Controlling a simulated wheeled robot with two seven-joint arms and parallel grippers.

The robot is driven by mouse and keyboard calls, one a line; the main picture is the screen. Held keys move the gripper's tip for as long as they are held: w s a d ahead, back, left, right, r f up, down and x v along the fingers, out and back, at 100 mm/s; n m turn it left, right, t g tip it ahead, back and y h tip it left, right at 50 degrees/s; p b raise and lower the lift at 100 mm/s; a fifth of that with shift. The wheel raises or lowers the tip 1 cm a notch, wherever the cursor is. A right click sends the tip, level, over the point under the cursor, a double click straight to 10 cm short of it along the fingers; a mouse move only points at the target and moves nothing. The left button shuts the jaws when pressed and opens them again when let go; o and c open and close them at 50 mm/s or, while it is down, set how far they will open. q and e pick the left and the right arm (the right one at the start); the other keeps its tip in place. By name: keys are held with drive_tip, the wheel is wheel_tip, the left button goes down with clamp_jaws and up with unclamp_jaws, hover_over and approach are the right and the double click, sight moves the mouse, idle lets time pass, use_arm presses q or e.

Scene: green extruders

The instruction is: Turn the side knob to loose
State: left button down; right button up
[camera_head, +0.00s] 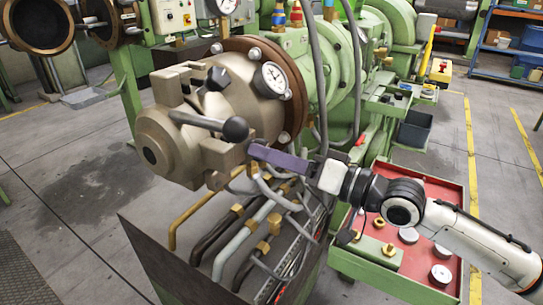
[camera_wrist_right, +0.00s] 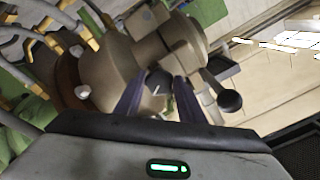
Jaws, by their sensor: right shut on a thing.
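The tan extruder head (camera_head: 190,135) sits on the front of the green extruder. My right gripper (camera_head: 258,152) reaches in from the right in the head view, its purple fingers against the side of the extruder head. In the right wrist view, the fingers of the right gripper (camera_wrist_right: 158,92) stand on either side of the dark side knob (camera_wrist_right: 158,80) and are shut on it. In the head view the fingers hide the knob. The knob's turn angle cannot be told. My left gripper is not in view.
A lever with a black ball end (camera_head: 236,129) sticks out close to the gripper; the ball also shows in the wrist view (camera_wrist_right: 230,100). Pipes and hoses (camera_head: 235,245) run below. A red tray (camera_head: 440,205) stands under my right arm.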

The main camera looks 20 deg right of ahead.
drive_tip(key=o, duration=1)
drive_tip(key=shift+o, duration=0.2)
drive_tip(key=v, duration=1)
drive_tip(key=shift+p, duration=0.45)
drive_tip(key=shift+s+d, duration=0.1)
drive_tip(key=shift+s, duration=0.05)
